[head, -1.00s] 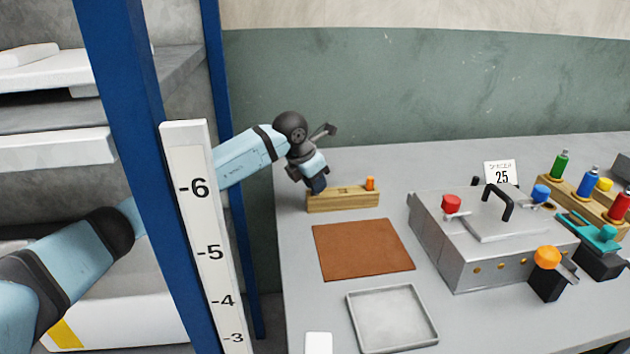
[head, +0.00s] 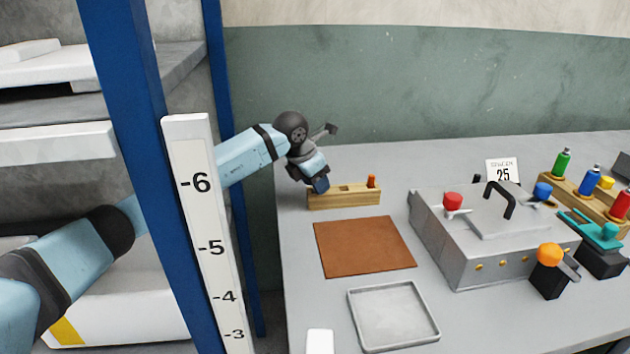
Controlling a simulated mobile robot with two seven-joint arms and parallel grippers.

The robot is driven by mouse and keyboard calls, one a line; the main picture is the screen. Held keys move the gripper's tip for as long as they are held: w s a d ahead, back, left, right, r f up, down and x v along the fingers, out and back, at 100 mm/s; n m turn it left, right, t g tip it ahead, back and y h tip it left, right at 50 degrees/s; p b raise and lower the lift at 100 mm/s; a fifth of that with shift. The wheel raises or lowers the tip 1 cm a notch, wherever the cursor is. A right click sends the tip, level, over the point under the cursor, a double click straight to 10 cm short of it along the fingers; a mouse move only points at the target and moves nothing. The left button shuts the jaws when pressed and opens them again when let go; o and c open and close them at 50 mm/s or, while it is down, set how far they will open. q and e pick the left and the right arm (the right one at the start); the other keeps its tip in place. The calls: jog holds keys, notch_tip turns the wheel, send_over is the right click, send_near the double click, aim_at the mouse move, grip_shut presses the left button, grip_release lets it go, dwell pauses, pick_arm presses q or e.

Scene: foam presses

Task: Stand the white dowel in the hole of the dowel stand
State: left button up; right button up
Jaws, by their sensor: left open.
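The wooden dowel stand (head: 345,199) is a long low block near the back left of the grey table. My left gripper (head: 319,187) points down over the stand's left end and is open. It hides that end, and I cannot tell whether it touches the stand. I cannot make out the white dowel; it may be hidden by the gripper. My right gripper is out of view.
A brown mat (head: 364,246) and a grey tray (head: 393,315) lie in front of the stand. A metal press box (head: 490,262) stands to the right, with coloured bottles in a wooden rack (head: 580,197) beyond. A blue post (head: 150,160) crosses in front of my left arm.

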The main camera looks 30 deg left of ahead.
pick_arm(q)
jog(key=shift+s+d+f, duration=0.1)
jog(key=shift+d+f, duration=0.1)
jog(key=shift+f, duration=0.1)
jog(key=p+v, duration=0.1)
jog(key=v, duration=1.3)
jog(key=shift+a+r+p, duration=0.2)
jog(key=shift+p, duration=0.2)
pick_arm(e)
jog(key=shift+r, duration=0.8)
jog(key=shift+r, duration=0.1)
